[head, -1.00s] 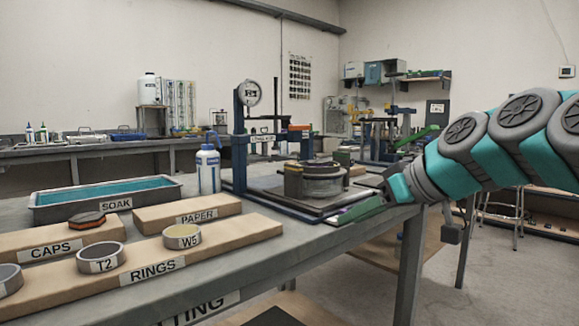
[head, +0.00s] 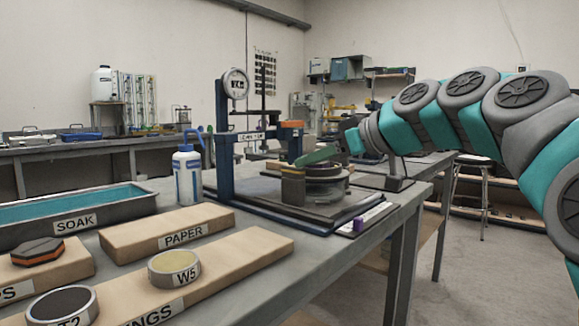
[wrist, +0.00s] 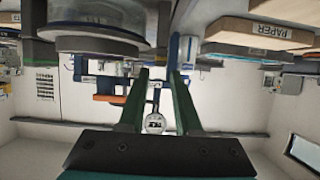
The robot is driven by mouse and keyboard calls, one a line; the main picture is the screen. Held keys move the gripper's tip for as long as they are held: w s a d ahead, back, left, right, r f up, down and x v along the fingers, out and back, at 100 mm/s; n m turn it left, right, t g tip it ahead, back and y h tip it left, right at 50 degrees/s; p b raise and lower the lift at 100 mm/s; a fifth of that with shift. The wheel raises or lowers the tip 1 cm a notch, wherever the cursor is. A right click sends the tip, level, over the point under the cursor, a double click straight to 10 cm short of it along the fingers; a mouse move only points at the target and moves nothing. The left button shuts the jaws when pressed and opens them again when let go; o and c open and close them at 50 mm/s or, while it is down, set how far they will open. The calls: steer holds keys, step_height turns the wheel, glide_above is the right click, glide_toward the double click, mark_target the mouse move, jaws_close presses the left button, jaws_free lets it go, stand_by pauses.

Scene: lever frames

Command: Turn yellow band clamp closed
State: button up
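A round grey device (head: 325,185) stands on a dark base plate on the bench in the head view. My gripper (head: 304,160) has green fingers and reaches in from the right, just above the device; I see no clear contact. In the wrist view the picture is upside down. The two fingers (wrist: 159,74) are apart with nothing between them, and the round device (wrist: 95,42) lies beside them.
A blue press frame with a dial (head: 235,85) rises behind the device. A white bottle (head: 187,175), a soak tray (head: 75,222) and the paper board (head: 165,228) stand to the left. The bench ends just right of the device.

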mark_target(293, 166)
steer(key=x, duration=0.5)
steer(key=shift+w+a, duration=0.2)
steer(key=shift+a, duration=0.05)
jaws_close()
